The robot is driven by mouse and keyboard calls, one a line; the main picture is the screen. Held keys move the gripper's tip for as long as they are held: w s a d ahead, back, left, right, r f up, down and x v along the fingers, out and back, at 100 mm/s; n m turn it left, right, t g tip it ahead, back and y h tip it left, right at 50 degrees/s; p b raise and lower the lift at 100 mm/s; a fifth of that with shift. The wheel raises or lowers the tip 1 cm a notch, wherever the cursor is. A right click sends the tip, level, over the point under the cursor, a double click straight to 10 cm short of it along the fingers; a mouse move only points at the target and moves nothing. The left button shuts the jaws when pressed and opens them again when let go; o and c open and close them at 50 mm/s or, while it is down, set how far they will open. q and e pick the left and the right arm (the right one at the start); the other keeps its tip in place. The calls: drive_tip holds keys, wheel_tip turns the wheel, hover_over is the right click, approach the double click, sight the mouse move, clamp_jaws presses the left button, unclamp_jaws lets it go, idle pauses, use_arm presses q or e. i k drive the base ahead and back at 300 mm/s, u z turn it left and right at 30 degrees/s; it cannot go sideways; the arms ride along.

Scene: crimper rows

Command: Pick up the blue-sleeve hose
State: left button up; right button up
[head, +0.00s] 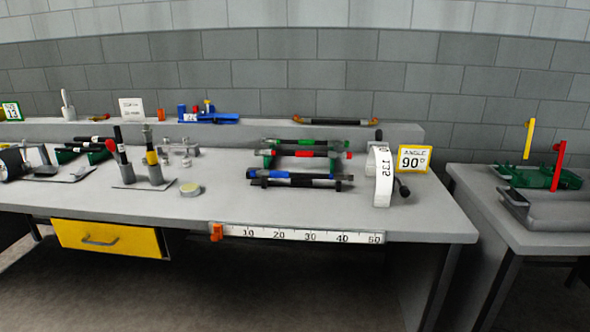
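The blue-sleeve hose (312,181) is a black hose with blue near its left end. It lies roughly level across a low rack near the front of the grey bench. A red-sleeve hose (306,154) lies just behind it, and a green-sleeve hose (308,146) lies behind that one. The hoses lie close together, roughly parallel. Neither of my grippers is in the head view.
The bench (130,207) has free room left of the hoses. A white curved gauge (380,178) and a 90° sign (414,160) stand to the right. A ruler strip (300,234) runs along the front edge. Upright hoses stand in a holder (142,184) to the left.

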sight(263, 173)
drive_tip(key=u, duration=0.15)
drive_tip(key=k, duration=0.5)
drive_tip(key=u, duration=0.7)
drive_tip(key=i, duration=1.95)
drive_tip(key=z, duration=0.85)
